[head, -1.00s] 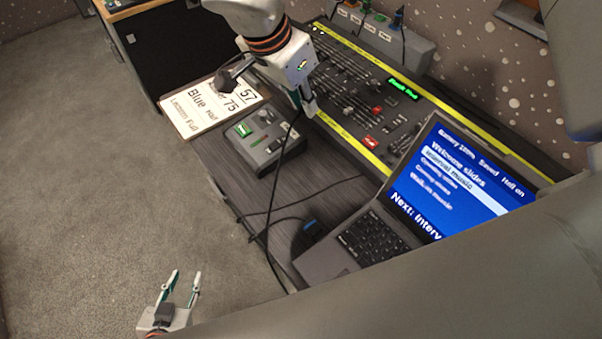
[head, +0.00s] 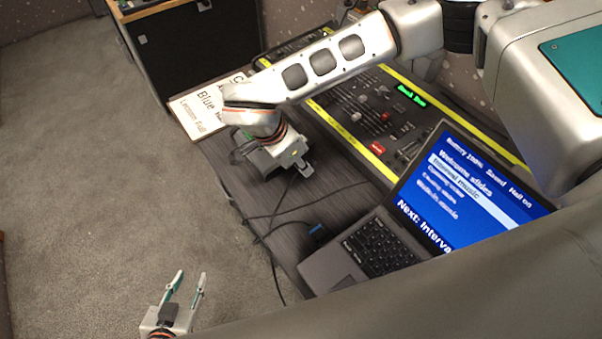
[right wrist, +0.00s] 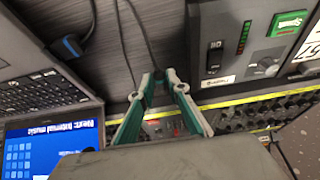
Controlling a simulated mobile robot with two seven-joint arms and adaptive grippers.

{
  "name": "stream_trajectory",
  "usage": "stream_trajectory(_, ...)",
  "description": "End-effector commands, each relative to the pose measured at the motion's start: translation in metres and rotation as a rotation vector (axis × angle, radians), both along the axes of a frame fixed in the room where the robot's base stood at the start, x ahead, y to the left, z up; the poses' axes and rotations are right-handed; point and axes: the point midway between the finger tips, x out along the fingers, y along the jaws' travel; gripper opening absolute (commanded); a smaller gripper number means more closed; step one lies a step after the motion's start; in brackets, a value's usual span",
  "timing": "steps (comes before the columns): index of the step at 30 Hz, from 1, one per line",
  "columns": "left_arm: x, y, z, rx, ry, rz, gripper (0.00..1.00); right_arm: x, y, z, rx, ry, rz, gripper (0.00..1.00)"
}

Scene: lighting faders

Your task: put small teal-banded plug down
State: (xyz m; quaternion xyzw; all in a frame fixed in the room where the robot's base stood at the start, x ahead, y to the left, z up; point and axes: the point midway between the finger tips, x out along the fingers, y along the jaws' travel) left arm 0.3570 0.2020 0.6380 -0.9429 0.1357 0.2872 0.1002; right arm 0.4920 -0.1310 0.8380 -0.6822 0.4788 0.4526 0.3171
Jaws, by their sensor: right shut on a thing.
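My right gripper (right wrist: 159,76) is shut with its fingertips close together in the right wrist view. A thin dark cable (right wrist: 149,42) runs to the fingertips. The small plug at its end is between the tips and too small and covered for its teal band to show. In the head view my right gripper (head: 292,172) points down over the dark desk, beside the small control box, and its fingertips are hard to make out. My left gripper (head: 186,284) is open and empty over the carpet at the bottom left.
The control box (right wrist: 236,50) has a green button and a knob. A laptop (head: 372,250) stands at the desk's front right, with a blue plug (head: 318,231) at its side. A mixer (head: 375,115) with yellow edging lies behind. Bare desk (head: 325,195) shows between.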

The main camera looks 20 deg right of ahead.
Motion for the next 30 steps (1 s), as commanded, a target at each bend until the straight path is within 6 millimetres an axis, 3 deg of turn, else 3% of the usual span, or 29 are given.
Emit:
stream_trajectory(5, 0.0, 0.0, 0.0, 0.0, 0.0, 0.0, 0.33, -0.001, 0.0, -0.012, 0.0, 0.002, 0.001, 0.0)
stream_trajectory(12, -0.001, 0.0, -0.003, 0.0, 0.003, 0.001, 0.33, -0.001, 0.0, -0.044, 0.0, 0.002, -0.001, 0.0)
stream_trajectory(28, -0.003, 0.0, -0.009, 0.0, 0.009, 0.002, 0.33, 0.0, 0.0, -0.052, 0.0, 0.0, 0.001, 0.0)
stream_trajectory(29, -0.003, 0.0, -0.009, 0.0, 0.008, 0.001, 0.33, 0.0, 0.0, -0.052, 0.0, 0.0, 0.001, 0.21)
stream_trajectory(30, -0.003, 0.0, -0.008, 0.0, 0.008, 0.001, 0.33, 0.0, 0.0, -0.051, 0.0, 0.0, 0.001, 0.31)
